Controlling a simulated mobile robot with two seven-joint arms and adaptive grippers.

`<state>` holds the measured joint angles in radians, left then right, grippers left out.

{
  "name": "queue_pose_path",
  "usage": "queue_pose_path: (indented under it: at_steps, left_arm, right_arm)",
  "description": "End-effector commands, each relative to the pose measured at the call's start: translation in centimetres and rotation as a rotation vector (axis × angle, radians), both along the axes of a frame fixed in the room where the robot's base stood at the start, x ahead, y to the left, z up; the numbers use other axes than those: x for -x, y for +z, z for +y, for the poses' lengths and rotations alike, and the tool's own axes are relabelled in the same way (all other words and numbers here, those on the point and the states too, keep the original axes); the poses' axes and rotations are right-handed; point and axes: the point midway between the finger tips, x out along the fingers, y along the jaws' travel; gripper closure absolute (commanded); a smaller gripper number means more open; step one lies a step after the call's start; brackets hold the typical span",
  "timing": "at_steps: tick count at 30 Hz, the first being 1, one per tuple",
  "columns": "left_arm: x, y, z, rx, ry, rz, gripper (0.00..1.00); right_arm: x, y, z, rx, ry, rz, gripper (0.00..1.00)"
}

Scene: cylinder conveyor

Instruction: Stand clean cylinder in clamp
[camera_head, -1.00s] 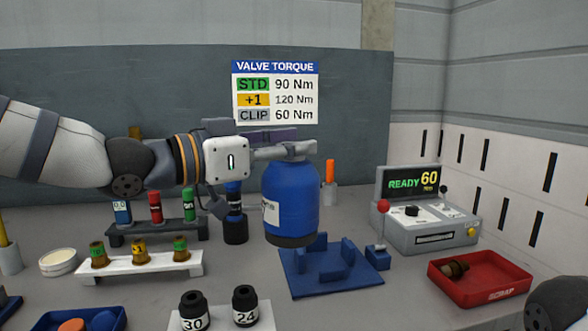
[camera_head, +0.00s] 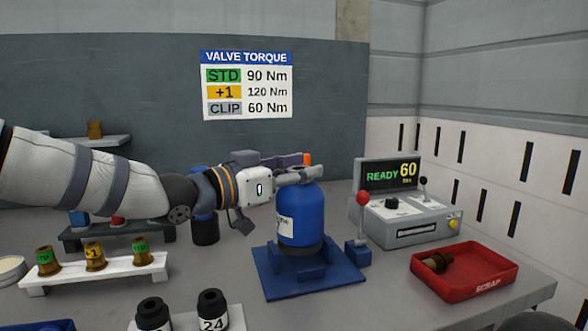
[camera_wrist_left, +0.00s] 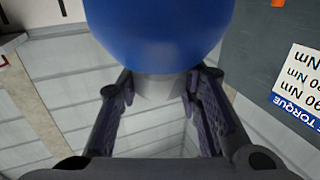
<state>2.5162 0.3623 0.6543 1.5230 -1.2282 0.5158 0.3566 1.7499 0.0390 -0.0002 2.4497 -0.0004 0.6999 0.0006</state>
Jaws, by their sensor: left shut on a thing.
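The blue cylinder (camera_head: 302,215) stands upright over the blue clamp base (camera_head: 345,276), its dark bottom among the clamp's upright jaws. I cannot tell whether it rests on the base. My left gripper (camera_head: 300,175) is shut on the grey neck at the cylinder's top. In the left wrist view the two fingers (camera_wrist_left: 157,92) hold the grey neck on both sides, and the blue body (camera_wrist_left: 158,30) shows beyond. The clamp's red-knobbed lever (camera_head: 362,200) stands upright at the right. My right gripper is not in view.
A grey torque console (camera_head: 408,222) reading READY 60 stands right of the clamp. A red scrap tray (camera_head: 463,285) holds a brass valve. A white rack (camera_head: 95,275) with several brass valves is at left. Dark numbered sockets (camera_head: 212,311) stand in front.

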Motion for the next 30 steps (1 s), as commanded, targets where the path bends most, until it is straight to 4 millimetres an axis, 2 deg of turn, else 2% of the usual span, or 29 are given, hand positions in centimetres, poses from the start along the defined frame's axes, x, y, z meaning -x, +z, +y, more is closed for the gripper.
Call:
queue_pose_path:
  at_steps: [1,6,23,24,27,30]
  left_arm:
    - [-0.7,-1.5,-0.2,0.005,0.000,0.009,1.00]
    - [-0.7,-3.1,-0.2,0.004,0.000,0.005,1.00]
    - [-0.5,-3.9,-0.2,0.004,0.001,-0.003,1.00]
    - [-0.5,-4.3,-0.2,-0.002,0.001,0.004,0.65]
    - [-0.5,-4.3,-0.2,-0.002,0.001,0.004,0.47]
    - [-0.5,-4.3,-0.2,-0.003,0.001,0.005,0.47]
  right_arm:
    - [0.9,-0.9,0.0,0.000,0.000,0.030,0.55]
    - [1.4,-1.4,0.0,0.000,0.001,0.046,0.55]
    - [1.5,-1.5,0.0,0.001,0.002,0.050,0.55]
    - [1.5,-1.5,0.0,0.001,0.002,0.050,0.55]
    - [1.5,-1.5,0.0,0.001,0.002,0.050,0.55]
    - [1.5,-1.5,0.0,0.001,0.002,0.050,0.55]
